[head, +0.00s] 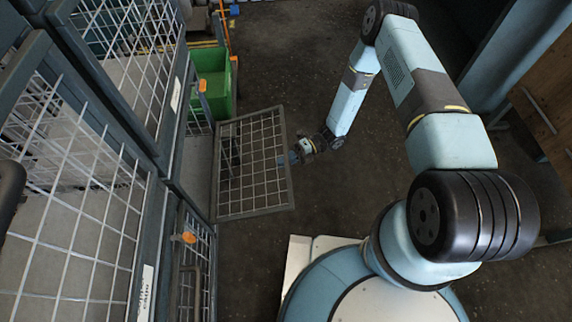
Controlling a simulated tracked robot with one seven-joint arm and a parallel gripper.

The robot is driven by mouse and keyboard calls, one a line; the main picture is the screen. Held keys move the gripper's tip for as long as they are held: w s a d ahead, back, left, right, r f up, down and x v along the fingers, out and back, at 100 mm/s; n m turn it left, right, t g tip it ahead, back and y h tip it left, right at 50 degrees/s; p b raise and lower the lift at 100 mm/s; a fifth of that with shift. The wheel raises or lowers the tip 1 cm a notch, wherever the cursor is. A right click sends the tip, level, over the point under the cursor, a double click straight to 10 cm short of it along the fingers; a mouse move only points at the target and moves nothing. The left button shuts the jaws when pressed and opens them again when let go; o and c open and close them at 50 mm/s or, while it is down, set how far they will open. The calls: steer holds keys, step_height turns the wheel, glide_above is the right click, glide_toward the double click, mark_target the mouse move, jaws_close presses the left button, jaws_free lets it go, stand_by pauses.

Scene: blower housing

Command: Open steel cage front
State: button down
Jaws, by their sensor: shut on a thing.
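The steel cage front (252,165) is a grey-framed wire mesh panel. It stands swung out from the cage on its left edge, sticking into the aisle. My gripper (290,159) is at the panel's free right edge, about mid-height, and is shut on it. The fingertips are small and partly hidden against the frame, so the exact grip is hard to see. The cage (172,150) has a dark grey frame and stands along the left side. An opening shows behind the panel.
A green bin (212,80) stands beyond the panel. Other mesh fronts with orange latches, one at the lower left (189,238), line the cage. A wooden board (545,105) is at the right. The dark floor (290,70) is clear beyond my arm.

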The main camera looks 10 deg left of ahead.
steer(key=shift+a+r, duration=0.1)
steer(key=shift+r, duration=0.15)
steer(key=c, duration=1.1)
jaws_free()
steer(key=v, duration=1.4)
